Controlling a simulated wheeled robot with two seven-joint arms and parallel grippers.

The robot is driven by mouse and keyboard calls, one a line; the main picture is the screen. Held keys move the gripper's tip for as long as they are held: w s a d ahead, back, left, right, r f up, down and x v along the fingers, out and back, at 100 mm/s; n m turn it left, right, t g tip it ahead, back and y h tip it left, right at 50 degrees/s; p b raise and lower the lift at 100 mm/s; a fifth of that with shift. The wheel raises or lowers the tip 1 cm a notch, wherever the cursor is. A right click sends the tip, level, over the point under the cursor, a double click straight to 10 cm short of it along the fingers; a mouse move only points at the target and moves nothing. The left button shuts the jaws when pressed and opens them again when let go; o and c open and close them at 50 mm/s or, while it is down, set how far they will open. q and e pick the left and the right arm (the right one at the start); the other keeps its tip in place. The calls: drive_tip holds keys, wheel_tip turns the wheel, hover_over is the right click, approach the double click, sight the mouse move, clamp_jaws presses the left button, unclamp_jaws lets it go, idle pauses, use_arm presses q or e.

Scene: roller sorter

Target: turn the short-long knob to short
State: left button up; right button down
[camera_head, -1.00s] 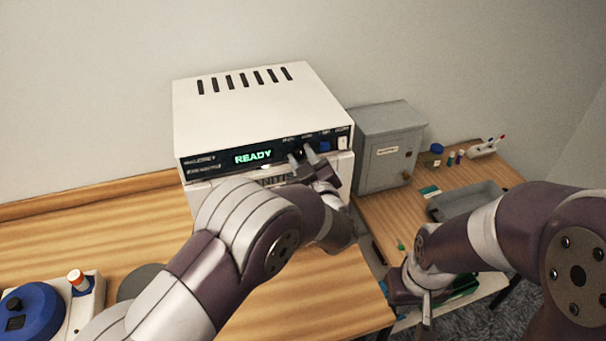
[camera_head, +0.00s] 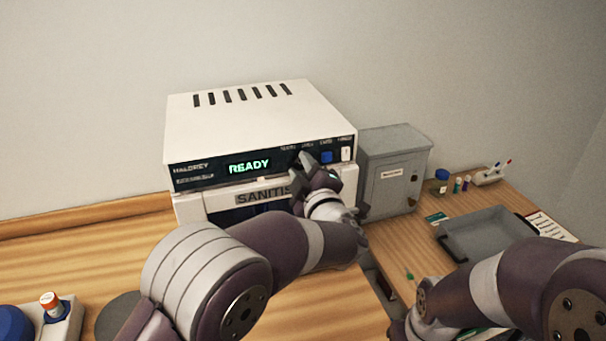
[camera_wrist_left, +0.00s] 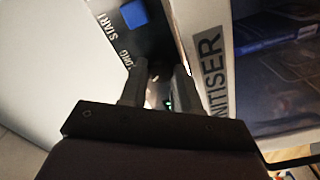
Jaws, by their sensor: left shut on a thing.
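The white sanitiser (camera_head: 250,118) stands at the back of the bench, its display (camera_head: 249,165) reading READY. The short-long knob sits on its dark front panel, left of the blue start button (camera_head: 326,157); my fingers hide it almost entirely. My left gripper (camera_head: 304,160) is at the panel and shut on the knob. In the left wrist view the two fingers (camera_wrist_left: 158,82) stand beside the LONG label (camera_wrist_left: 122,56), with the blue button (camera_wrist_left: 134,14) above. The knob's pointing direction cannot be seen. My right gripper is out of the picture; only its arm shows.
A white switch (camera_head: 347,154) is right of the blue button. A grey metal box (camera_head: 395,175) stands close to the sanitiser's right side. Further right are a grey tray (camera_head: 487,232) and small bottles (camera_head: 441,176).

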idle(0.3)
use_arm(q)
drive_tip(key=o, duration=0.9)
drive_tip(key=shift+o, duration=0.8)
drive_tip(key=shift+f, duration=0.1)
drive_tip(key=shift+f, duration=0.1)
